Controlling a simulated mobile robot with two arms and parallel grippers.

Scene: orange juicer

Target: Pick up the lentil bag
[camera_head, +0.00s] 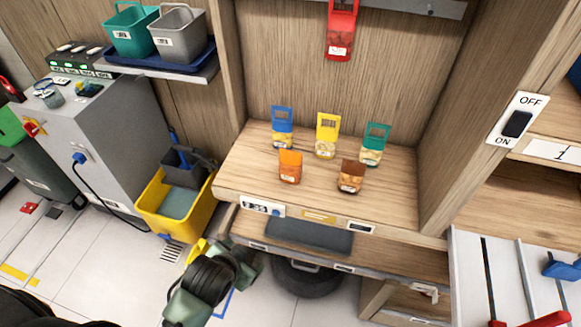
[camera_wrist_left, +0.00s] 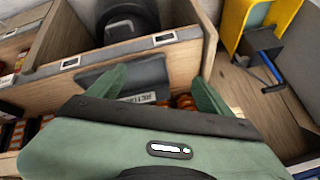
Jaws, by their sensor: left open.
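Several bags stand on the wooden shelf (camera_head: 235,180) in the head view: a blue one (camera_head: 282,128), a yellow one (camera_head: 326,136), a green one (camera_head: 374,145), an orange one (camera_head: 290,167) and a brown one (camera_head: 351,177). A red bag (camera_head: 341,30) hangs above them. The labels are too small to read, so I cannot tell which is the lentil bag. My left gripper (camera_wrist_left: 160,75) is open, its green fingers spread with nothing seen held between them. In the head view its arm is low, in front of and left of the shelf. My right gripper is not in view.
A yellow bucket (camera_head: 157,222) stands left of the shelf. A dark grey pad (camera_head: 308,236) lies below the shelf's front edge. Wooden side walls flank the bags. Orange-red packets (camera_wrist_left: 18,134) show at the left of the wrist view. Floor left of the bucket is partly clear.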

